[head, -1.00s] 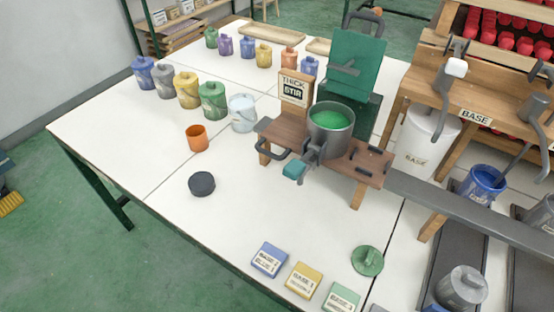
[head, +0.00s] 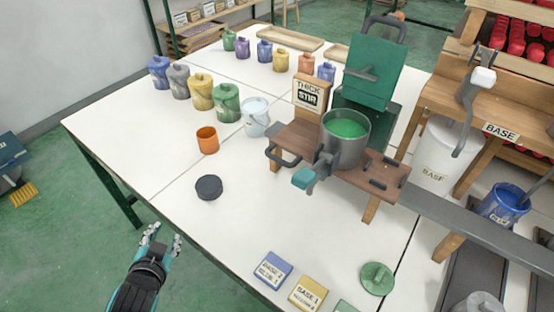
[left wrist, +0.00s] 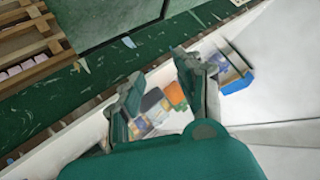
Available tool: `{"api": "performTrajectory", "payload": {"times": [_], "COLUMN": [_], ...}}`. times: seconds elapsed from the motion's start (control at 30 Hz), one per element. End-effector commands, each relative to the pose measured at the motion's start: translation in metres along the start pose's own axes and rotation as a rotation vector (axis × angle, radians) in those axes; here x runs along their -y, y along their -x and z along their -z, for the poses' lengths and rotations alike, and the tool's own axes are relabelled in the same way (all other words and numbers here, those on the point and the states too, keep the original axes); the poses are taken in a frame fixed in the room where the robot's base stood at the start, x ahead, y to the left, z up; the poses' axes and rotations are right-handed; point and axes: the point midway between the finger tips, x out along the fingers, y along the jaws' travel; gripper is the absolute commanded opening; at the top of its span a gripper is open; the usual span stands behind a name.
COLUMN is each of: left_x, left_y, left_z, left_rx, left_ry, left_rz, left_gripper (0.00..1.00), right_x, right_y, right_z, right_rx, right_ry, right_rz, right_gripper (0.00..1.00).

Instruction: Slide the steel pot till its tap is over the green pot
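The steel pot (head: 347,153), holding green paint, stands on a wooden bench (head: 385,172) in the head view. Its tap with a teal handle (head: 303,179) sticks out at the bench's front edge, above bare white table. A green pot (head: 227,103) stands behind and left of the bench in a row of pots, well apart from the tap. A smaller green pot (head: 229,40) is at the back. My left gripper (head: 163,237) is empty and open at the table's front left edge, far from the steel pot; its spread fingers show in the left wrist view (left wrist: 162,92). My right gripper is not in view.
An orange cup (head: 207,141) and a black disc (head: 209,187) stand left of the bench. A green lid (head: 377,279) and label cards (head: 272,270) lie at the front. A dark green stirring stand (head: 373,72) rises behind the pot.

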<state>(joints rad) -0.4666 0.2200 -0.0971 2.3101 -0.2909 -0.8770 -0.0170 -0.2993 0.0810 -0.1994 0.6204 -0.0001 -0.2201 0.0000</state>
Motion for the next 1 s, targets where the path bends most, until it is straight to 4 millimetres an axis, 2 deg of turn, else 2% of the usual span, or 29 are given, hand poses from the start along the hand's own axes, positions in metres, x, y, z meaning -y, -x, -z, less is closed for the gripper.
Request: {"api": "performTrajectory", "payload": {"times": [0.03,0.2,0.37,0.47,0.53,0.6,0.7,0.8,1.0], "left_x": [0.009,0.026,0.035,0.031,0.02,0.004,-0.02,-0.039,-0.055], "left_y": [-0.004,-0.013,-0.011,-0.002,0.008,0.018,0.032,0.041,0.048], "left_z": [0.013,0.053,0.102,0.135,0.155,0.165,0.167,0.159,0.147], "left_rx": [-0.063,-0.264,-0.518,-0.724,-0.884,-1.036,-1.213,-1.337,-1.439], "left_ry": [-0.034,-0.148,-0.317,-0.475,-0.61,-0.748,-0.921,-1.052,-1.161], "left_rz": [0.03,0.104,0.171,0.199,0.2,0.179,0.124,0.06,-0.013], "left_gripper": [0.35,0.35,0.35,0.35,0.35,0.35,0.35,0.35,0.35], "right_x": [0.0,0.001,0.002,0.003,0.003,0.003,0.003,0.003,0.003], "right_y": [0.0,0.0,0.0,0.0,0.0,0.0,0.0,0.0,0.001], "right_z": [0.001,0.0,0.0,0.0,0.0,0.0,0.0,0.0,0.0], "right_rx": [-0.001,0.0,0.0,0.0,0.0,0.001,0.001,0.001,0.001], "right_ry": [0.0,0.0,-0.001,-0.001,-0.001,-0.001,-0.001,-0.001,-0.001], "right_rz": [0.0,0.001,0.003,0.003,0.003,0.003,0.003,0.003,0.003], "right_gripper": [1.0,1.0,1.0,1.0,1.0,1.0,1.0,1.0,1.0]}}
